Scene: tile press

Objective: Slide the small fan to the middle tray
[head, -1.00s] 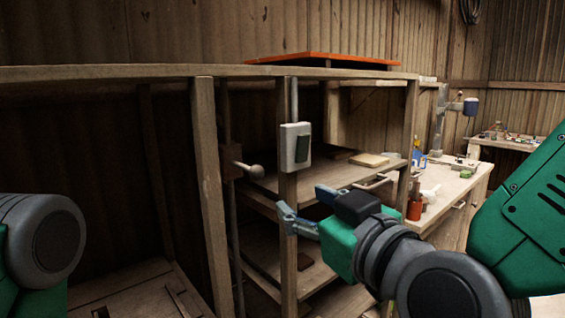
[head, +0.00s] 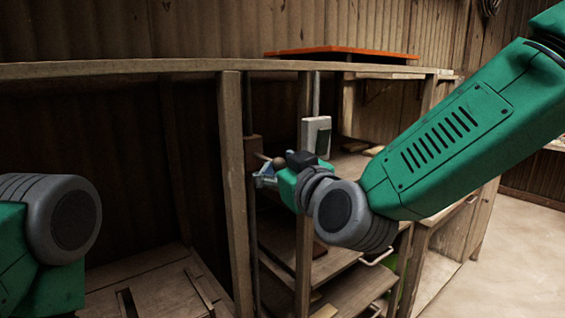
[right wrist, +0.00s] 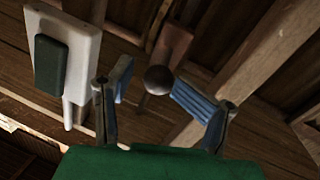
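I cannot make out a small fan in either view. My right gripper (head: 264,177) is at the wooden frame, beside a lever with a round knob (head: 277,162). The gripper is open and holds nothing. Below and right of it are stacked wooden trays, an upper one (head: 350,166) and lower ones (head: 345,290). My arm hides part of them. My left gripper is out of view; only part of my left arm shows.
A white switch box (head: 316,130) with a dark green panel is mounted on a post close to my right gripper; it also shows in the right wrist view (right wrist: 83,50). An orange panel (head: 340,50) lies on the top board. Open floor (head: 480,260) is at right.

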